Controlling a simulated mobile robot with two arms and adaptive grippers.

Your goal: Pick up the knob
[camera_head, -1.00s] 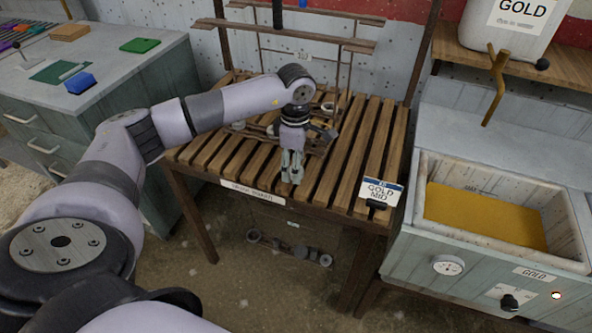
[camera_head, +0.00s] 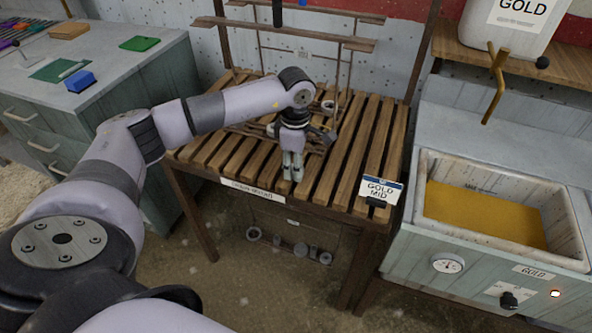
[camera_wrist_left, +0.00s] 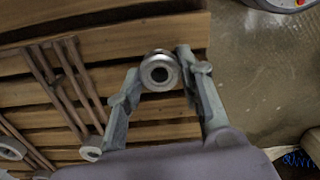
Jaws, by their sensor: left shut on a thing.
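A round, pale metal knob (camera_wrist_left: 160,71) with a dark centre sits between my left gripper's fingertips in the left wrist view. My left gripper (camera_wrist_left: 161,66) is shut on it, one finger on each side. In the head view my left gripper (camera_head: 292,174) points down over the front part of the slatted wooden bench (camera_head: 345,180). There the knob is too small or hidden to make out. My right gripper is not in view.
A metal rack frame (camera_head: 345,75) stands at the bench's back, with rods and rings behind my gripper. A "GOLD MID" sign (camera_head: 380,190) stands at the bench's right front corner. A cabinet with a gold-filled tray (camera_head: 571,215) is to the right.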

